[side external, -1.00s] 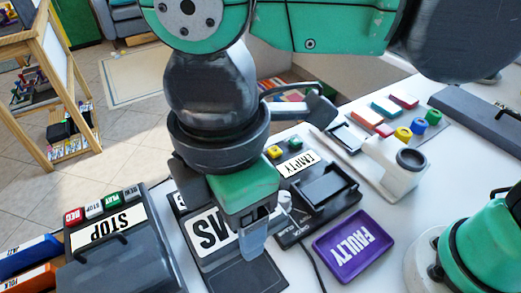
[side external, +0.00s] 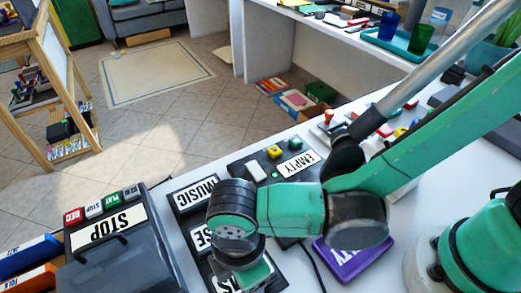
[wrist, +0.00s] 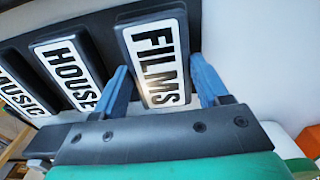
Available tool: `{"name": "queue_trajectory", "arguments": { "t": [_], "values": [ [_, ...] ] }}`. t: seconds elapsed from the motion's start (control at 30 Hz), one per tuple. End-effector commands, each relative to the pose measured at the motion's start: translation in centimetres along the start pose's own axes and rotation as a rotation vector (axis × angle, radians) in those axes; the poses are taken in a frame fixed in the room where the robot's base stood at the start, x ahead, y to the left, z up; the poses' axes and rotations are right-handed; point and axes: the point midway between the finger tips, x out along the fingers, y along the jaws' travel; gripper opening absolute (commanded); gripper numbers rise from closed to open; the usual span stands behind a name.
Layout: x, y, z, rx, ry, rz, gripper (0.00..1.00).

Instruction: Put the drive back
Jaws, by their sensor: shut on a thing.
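In the wrist view, a dark drive with a white FILMS label (wrist: 157,62) sits between the two blue fingers of my gripper (wrist: 160,82), which is shut on it. Drives labelled HOUSE (wrist: 68,72) and MUSIC (wrist: 22,92) lie beside it in a row to the left. My arm hides the fingers and most of the FILMS drive there. I cannot tell whether the FILMS drive is fully seated.
A black unit with an EMPTY label (side external: 298,165) and coloured buttons stands behind my arm. A purple FAULTY tray (side external: 345,264) lies to the right, partly covered. A dark machine labelled STOP (side external: 108,228) stands at the left. A black cable runs between the drives and tray.

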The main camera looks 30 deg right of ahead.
Motion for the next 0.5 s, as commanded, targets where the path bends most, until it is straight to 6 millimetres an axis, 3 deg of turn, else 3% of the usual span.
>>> {"name": "queue_trajectory", "arguments": {
  "t": [0.43, 0.47, 0.5],
  "values": [
    [0.77, 0.00, 0.00, 0.000, 0.000, 0.000, 0.00],
    [0.74, 0.00, 0.00, 0.000, 0.000, 0.000, 0.76],
    [0.72, -0.01, 0.01, 0.000, 0.000, 0.000, 0.87]
  ]
}}
